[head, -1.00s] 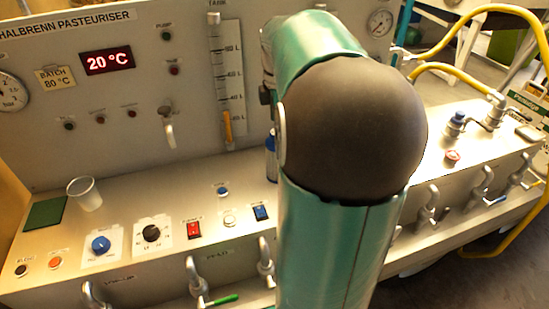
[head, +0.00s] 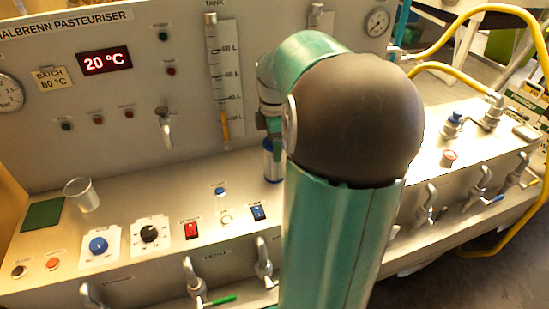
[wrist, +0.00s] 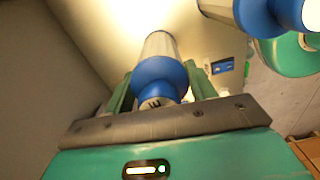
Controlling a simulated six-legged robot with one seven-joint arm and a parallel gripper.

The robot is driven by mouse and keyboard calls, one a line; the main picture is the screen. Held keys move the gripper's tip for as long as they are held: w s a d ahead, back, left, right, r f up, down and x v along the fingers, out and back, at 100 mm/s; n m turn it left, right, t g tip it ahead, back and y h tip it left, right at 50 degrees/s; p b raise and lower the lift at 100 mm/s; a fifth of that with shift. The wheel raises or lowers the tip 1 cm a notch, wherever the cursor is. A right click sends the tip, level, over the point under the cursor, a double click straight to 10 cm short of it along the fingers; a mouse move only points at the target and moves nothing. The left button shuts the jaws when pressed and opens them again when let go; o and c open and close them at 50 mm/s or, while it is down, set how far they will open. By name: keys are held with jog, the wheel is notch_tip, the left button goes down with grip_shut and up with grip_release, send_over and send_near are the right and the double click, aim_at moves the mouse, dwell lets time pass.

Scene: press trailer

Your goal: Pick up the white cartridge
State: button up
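The white cartridge (wrist: 160,46) has a pale body with a blue collar and lies between my gripper's green fingers (wrist: 160,86) in the wrist view. Its near end points at the palm. No clear gap shows beside the collar, but I cannot tell whether the fingers press on it. In the head view the cartridge (head: 272,160) is upright at the panel's foot, partly hidden by my arm. My gripper (head: 270,130) is just above it there, mostly hidden.
A second blue and white part (wrist: 252,14) shows at the wrist view's upper right. A clear cup (head: 83,194) and a green pad (head: 43,214) lie on the counter's left. Switches, knobs and taps line the front. A yellow hose (head: 458,78) runs at the right.

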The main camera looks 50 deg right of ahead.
jog(key=c, duration=0.7)
jog(key=shift+r, duration=0.1)
jog(key=shift+c, duration=0.2)
